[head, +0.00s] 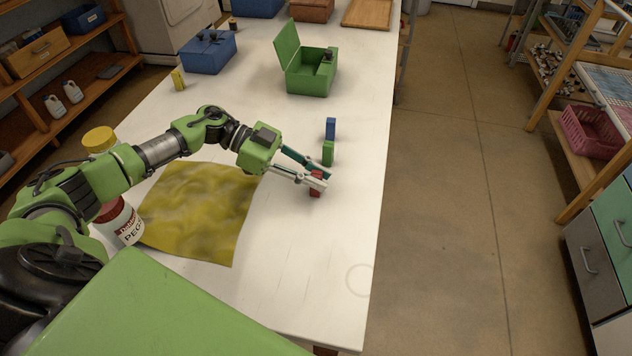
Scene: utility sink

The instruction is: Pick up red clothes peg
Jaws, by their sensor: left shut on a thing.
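The red clothes peg (315,190) is a small red block standing upright near the right side of the white table (300,270). My left gripper (322,180) reaches in from the left and is shut on the red peg; its fingers cover the peg's upper part. The peg's lower part shows below the fingers, at or close to the tabletop; I cannot tell whether it touches. My right gripper is not in view.
A green peg (328,153) and a blue peg (330,129) stand just behind the gripper. An open green box (308,80), a blue box (208,54) and a yellow peg (178,79) stand farther back. The table front is clear.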

